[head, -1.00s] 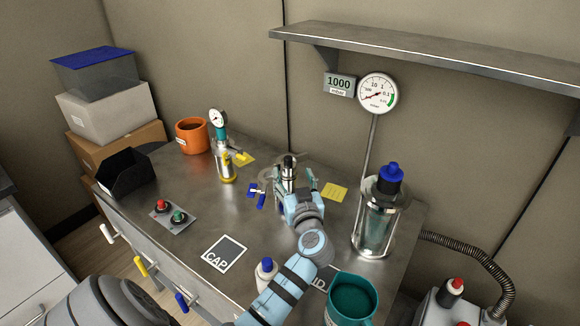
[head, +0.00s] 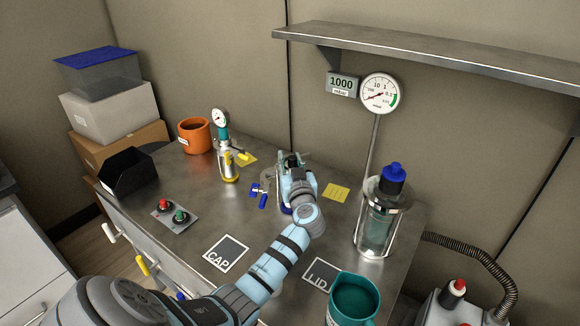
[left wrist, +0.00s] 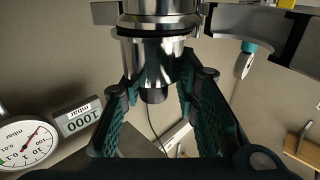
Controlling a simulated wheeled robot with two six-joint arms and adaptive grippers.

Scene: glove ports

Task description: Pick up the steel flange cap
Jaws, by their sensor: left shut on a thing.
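The steel flange cap (left wrist: 152,62) shows in the left wrist view as a shiny round steel piece with a dark knob below. It lies between the teal fingers of my left gripper (left wrist: 160,80), which is shut on it. In the head view my left gripper (head: 290,167) is at the back middle of the bench and mostly hides the steel part there. A wider steel ring shows just above the cap in the wrist view; I cannot tell whether the two touch. My right gripper is not in view.
The CAP square (head: 226,254) and the LID square (head: 319,275) are bare. A glass vessel with a blue top (head: 377,220) and a teal mug (head: 353,298) stand at the right. A gauge fitting (head: 226,158) stands left of my gripper. A shelf (head: 430,58) overhangs the back right.

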